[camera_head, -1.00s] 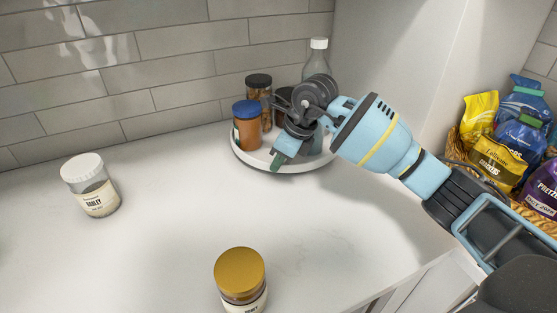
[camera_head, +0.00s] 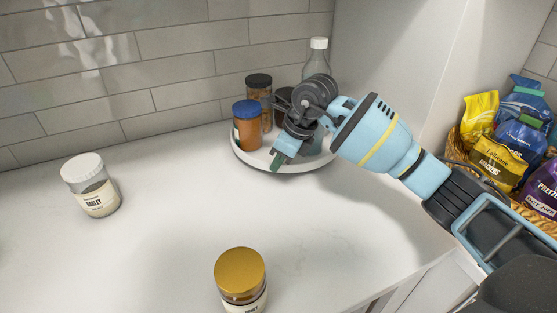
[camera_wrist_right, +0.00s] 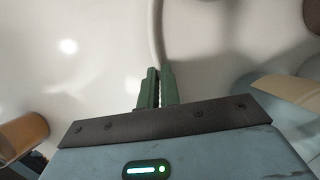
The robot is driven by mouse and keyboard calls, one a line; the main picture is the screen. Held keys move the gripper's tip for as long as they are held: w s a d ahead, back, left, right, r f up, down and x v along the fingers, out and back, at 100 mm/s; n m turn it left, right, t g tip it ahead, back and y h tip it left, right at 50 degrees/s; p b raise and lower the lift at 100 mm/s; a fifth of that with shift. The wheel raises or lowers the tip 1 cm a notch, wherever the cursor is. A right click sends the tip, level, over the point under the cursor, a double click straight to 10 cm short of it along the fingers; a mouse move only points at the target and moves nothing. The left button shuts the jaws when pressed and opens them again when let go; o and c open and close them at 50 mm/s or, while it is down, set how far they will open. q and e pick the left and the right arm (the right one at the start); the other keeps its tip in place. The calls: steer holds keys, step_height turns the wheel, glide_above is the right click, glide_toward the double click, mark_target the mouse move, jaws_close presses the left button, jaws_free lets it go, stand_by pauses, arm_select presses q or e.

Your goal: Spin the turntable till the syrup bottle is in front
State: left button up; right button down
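The white turntable (camera_head: 243,157) stands at the back of the counter, near the corner. A clear bottle with a white cap (camera_head: 318,62), which looks like the syrup bottle, is at its back right, partly hidden behind my gripper. A blue-lidded jar (camera_head: 247,126) and a dark-lidded jar (camera_head: 259,88) are on its left side. Another dark lid is partly hidden by my gripper. My right gripper (camera_head: 279,160) points down at the turntable's front rim. In the right wrist view its green fingers (camera_wrist_right: 158,88) are close together, with the rim (camera_wrist_right: 157,40) running in between them. My left gripper is out of view.
A barley jar (camera_head: 91,186) stands on the counter at left, and a gold-lidded jar (camera_head: 240,275) at the front. A basket of snack bags (camera_head: 497,160) is at right. A tiled wall is behind the turntable. The counter between the jars and turntable is clear.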

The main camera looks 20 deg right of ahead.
mark_target(257, 160)
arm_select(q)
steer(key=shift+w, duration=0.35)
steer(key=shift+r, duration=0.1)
